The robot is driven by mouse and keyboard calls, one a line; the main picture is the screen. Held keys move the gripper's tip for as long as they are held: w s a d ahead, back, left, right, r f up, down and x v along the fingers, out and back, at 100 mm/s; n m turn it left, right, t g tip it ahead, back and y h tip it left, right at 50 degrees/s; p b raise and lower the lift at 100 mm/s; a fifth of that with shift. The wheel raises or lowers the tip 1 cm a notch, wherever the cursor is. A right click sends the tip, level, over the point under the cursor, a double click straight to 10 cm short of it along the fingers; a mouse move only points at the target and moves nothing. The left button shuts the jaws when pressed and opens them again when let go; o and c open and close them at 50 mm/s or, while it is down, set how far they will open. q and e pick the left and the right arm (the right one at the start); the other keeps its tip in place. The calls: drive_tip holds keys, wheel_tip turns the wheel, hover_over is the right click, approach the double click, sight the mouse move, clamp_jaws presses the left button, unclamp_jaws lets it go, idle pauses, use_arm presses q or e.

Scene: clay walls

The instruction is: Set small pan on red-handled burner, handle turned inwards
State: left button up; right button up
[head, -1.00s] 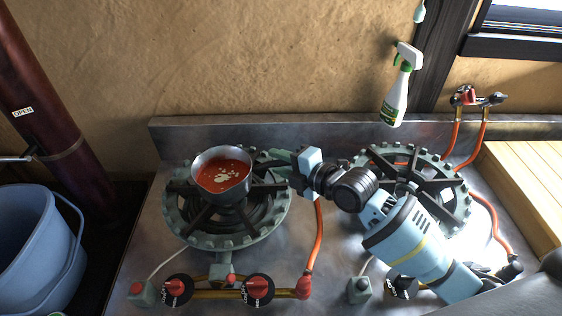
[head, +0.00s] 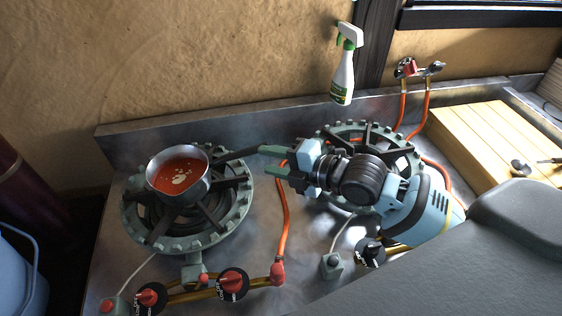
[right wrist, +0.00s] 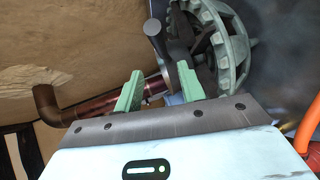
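The small pan (head: 181,186), grey metal with red soup and pale bits, sits upright on the left burner (head: 238,212), which has red knobs (head: 233,282). Its dark handle (head: 232,156) points right, towards the other burner; the handle's round end (right wrist: 153,28) also shows in the right wrist view. My right gripper (head: 263,160) is open, with its green fingers by the handle's end. In the right wrist view the fingers (right wrist: 158,85) stand apart with nothing gripped between them; the handle end lies beyond their tips. My left gripper is not in view.
A second burner (head: 345,135) with a black knob (head: 370,252) lies partly behind my right arm. An orange hose (head: 284,215) runs between the burners. A spray bottle (head: 343,70) is at the back wall. A wooden board (head: 490,140) is at right, a blue bucket (head: 20,275) lower left.

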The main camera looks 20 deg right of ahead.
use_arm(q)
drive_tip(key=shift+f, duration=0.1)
use_arm(e)
drive_tip(key=shift+v, duration=1.1)
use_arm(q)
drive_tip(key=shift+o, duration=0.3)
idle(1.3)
